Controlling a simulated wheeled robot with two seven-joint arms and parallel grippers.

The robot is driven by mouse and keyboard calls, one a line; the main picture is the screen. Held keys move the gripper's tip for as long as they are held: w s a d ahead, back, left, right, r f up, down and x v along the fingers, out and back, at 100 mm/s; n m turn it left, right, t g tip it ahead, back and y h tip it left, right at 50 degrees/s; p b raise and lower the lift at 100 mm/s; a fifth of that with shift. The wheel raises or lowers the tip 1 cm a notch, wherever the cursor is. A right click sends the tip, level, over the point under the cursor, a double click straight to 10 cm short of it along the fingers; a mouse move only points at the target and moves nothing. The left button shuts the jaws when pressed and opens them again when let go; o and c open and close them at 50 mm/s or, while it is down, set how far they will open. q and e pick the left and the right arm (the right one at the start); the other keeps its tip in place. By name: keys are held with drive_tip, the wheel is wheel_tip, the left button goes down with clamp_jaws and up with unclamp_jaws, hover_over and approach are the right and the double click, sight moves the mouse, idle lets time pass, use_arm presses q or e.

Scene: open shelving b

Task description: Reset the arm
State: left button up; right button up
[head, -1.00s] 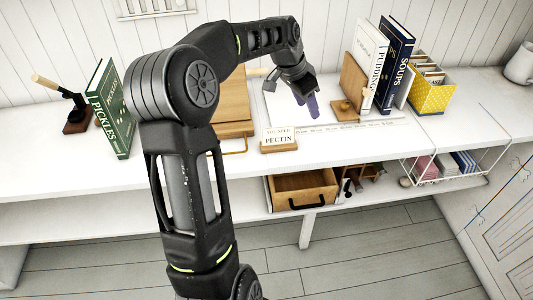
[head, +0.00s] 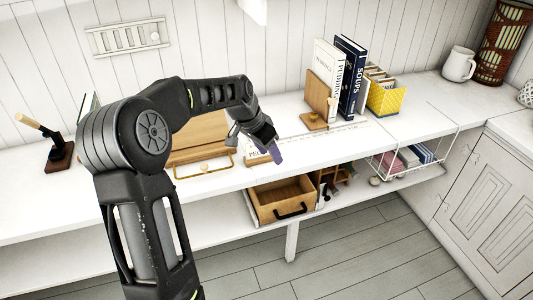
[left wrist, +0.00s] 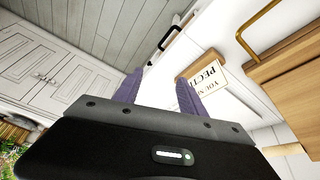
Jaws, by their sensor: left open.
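My left gripper (head: 274,152) has purple fingers and hangs over the front part of the white shelf top, just right of the small sign with "PECTIN" on it (head: 255,155). In the left wrist view my left gripper (left wrist: 158,88) shows its two fingers spread apart with nothing between them. The sign (left wrist: 208,80) appears beyond the right finger there. My right gripper is in neither view.
An open wooden drawer (head: 283,200) lies below the shelf top. A wooden box (head: 200,135) is partly hidden behind my arm. Books (head: 350,75) and a yellow file box (head: 386,98) stand right. A stamp (head: 60,155) stands left.

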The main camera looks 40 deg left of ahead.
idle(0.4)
use_arm(q)
drive_tip(key=s+d+f+n+g+h, duration=0.1)
drive_tip(key=s+d+f, duration=0.1)
drive_tip(key=d+f, duration=0.85)
drive_tip(key=s+d+f+n+g+h, duration=0.1)
drive_tip(key=s+d+f, duration=0.2)
drive_tip(key=d+f, duration=0.75)
drive_tip(key=s+d+f, duration=0.3)
drive_tip(key=s+d, duration=0.1)
drive_tip(key=s, duration=0.3)
drive_tip(key=s+d+f+n+g, duration=0.1)
drive_tip(key=s+d+f, duration=0.3)
drive_tip(key=s, duration=0.3)
drive_tip(key=s+d+f+n, duration=0.1)
drive_tip(key=s+d+f, duration=0.3)
drive_tip(key=s, duration=0.4)
drive_tip(key=shift+d+f+g+h, duration=0.3)
drive_tip(key=shift+d+g, duration=0.1)
drive_tip(key=shift+d, duration=0.25)
